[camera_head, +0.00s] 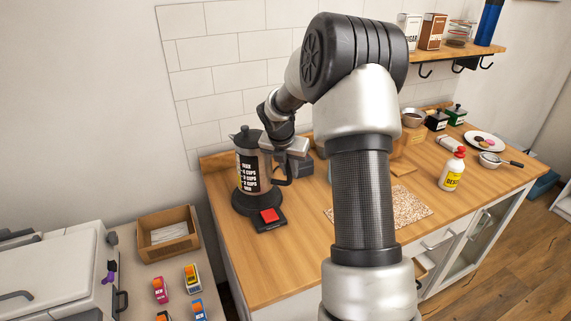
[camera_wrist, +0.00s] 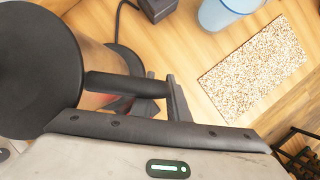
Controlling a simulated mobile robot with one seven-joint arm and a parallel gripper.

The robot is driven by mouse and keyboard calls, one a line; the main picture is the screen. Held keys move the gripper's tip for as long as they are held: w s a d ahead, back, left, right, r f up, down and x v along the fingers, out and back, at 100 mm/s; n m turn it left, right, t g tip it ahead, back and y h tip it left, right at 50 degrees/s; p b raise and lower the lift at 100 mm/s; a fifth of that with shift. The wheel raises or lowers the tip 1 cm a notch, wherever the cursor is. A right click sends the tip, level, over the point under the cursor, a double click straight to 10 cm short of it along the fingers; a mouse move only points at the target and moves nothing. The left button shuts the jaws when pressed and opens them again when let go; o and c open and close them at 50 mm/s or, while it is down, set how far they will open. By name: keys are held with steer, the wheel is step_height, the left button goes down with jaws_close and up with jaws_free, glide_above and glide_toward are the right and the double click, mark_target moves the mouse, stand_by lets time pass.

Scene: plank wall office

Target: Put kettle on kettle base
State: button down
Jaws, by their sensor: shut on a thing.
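The kettle (camera_head: 247,168), a dark-lidded vessel with white lettering, is upright at the left end of the wooden counter. In the wrist view its round black lid (camera_wrist: 38,70) fills the left side, and its black handle (camera_wrist: 125,85) points right. My gripper (camera_head: 287,150) is shut on the handle. The black round kettle base (camera_head: 240,206) lies directly under the kettle, with a red-topped switch part (camera_head: 269,216) in front. The kettle hides most of the base, and I cannot tell whether its bottom touches it or hovers slightly above.
A dark box (camera_head: 293,165) stands close behind the gripper. A tiled wall (camera_head: 230,50) rises behind. The counter's front left (camera_head: 262,260) is clear.

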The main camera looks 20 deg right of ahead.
mark_target(289, 177)
steer(key=shift+w+f, duration=0.15)
steer(key=shift+f, duration=2.1)
steer(key=c, duration=1.7)
jaws_free()
steer(key=shift+s+f, duration=0.1)
steer(key=shift+s, duration=0.1)
steer(key=v, duration=1.2)
